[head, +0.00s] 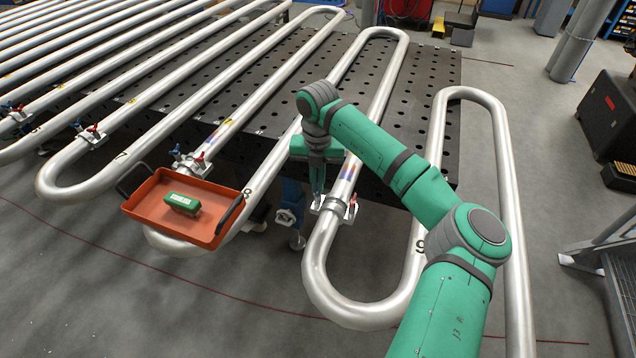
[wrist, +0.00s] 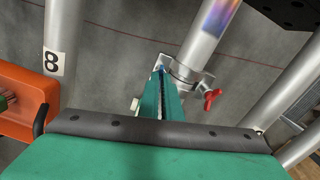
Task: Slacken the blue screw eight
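My gripper (head: 317,190) points down at a pipe clamp (head: 335,207) on the silver pipe between the labels 8 (head: 247,191) and 9 (head: 420,246). In the wrist view the fingers (wrist: 162,85) lie close together, with a narrow gap, at the left side of that clamp (wrist: 186,75). A little blue of the blue screw (wrist: 161,68) shows at the fingertips; the rest is hidden by them. The clamp's red screw (wrist: 212,100) stands free on the right. The label 8 (wrist: 53,63) is on the pipe further left in the wrist view.
Another clamp (head: 190,162) with blue and red screws sits on the pipe to the left. A perforated black table (head: 425,100) lies behind; pipe bends surround my arm.

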